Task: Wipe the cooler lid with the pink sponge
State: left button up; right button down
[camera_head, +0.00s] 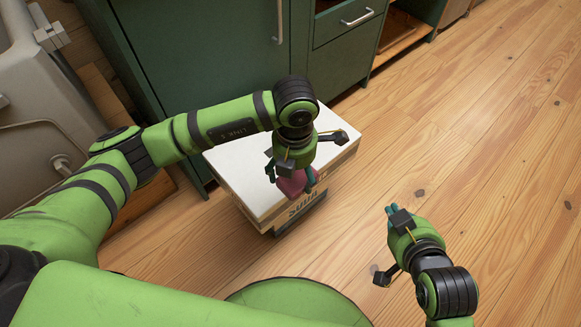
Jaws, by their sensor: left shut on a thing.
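The cooler (262,222) stands on the wooden floor, and its pale lid (236,166) faces up, shut. My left gripper (291,184) is above the lid's front right part, pointing down. It is shut on the pink sponge (292,186), which is partly hidden by the fingers. The sponge is over or on the lid near its front right edge; I cannot tell if they touch. My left arm covers the lid's back part. My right gripper (390,222) is empty, to the right of the cooler above the floor. Its fingertips are too small to tell how far apart they are.
Green cabinets (195,52) with metal handles stand right behind the cooler. A grey appliance (40,110) stands at the left. An open lower cabinet (401,32) is at the back. The wooden floor (490,130) is clear on the right.

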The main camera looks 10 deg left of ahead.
pick_arm(q)
jog(key=shift+o, duration=0.9)
jog(key=c, duration=0.4)
jog(key=shift+o, duration=0.2)
